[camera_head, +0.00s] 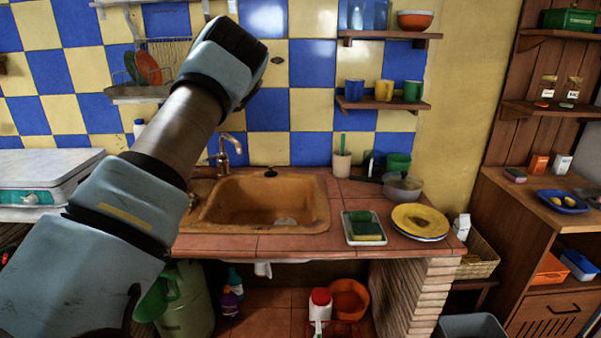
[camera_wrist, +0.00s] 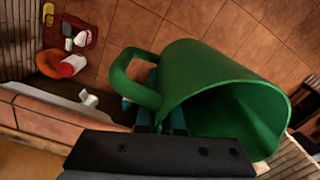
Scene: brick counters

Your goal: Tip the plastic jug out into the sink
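The plastic jug is green with a looped handle. In the wrist view the jug (camera_wrist: 205,75) fills the middle and right, its open mouth facing the lower right; its contents do not show. My gripper (camera_wrist: 162,118) has its teal fingers at the jug's handle side and appears shut on the handle. In the head view part of the jug (camera_head: 152,303) shows low at the left, beside my arm and below counter height; my gripper is hidden there. The orange-brown sink (camera_head: 318,212) is set in the counter, up and right of the jug. Its tap (camera_head: 230,145) stands at the back left.
The tiled counter (camera_head: 290,243) bears a sponge tray (camera_head: 365,228), yellow plate (camera_head: 420,221) and pan (camera_head: 402,187) right of the sink. A pale green cylinder (camera_head: 190,310) stands below, near the jug.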

